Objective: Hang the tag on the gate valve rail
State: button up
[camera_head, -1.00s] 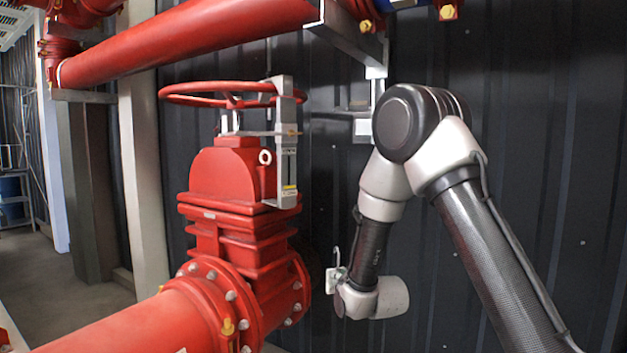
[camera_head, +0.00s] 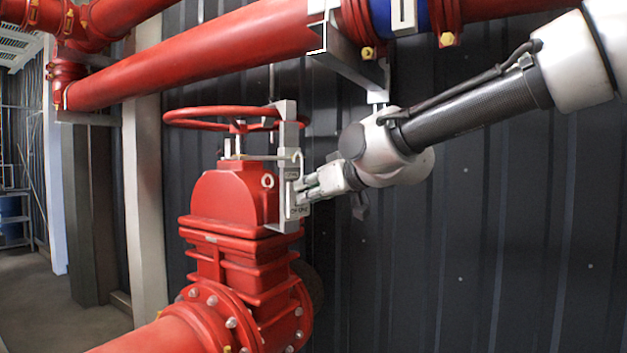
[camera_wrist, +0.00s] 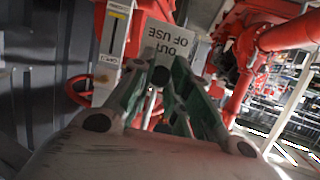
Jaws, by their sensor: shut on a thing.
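The white tag (camera_wrist: 166,40), with OUT OF USE on it, is held between the fingertips of my gripper (camera_wrist: 160,76) in the wrist view. In the head view my gripper (camera_head: 308,190) is at the right side of the grey upright rail (camera_head: 288,125) on the red gate valve (camera_head: 228,200). A thin pale hook (camera_head: 299,158) rises above the fingers, close beside the rail; I cannot tell whether it bears on anything. The rail (camera_wrist: 115,35) stands just left of the tag in the wrist view. The tag's lower part is hidden by the fingers.
A red handwheel (camera_head: 222,118) sits on top of the valve, close to the rail's upper end. A thick red pipe (camera_head: 200,50) on a grey bracket runs overhead.

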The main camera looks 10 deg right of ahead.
aim_at(263, 158)
jog(key=w+a, duration=0.8)
jog(key=w, duration=0.2)
jog(key=shift+w+a, duration=0.25)
jog(key=shift+w, duration=0.05)
dwell(1.9)
jog(key=shift+r, duration=0.1)
jog(key=o, duration=0.9)
jog(key=shift+s+d, duration=0.1)
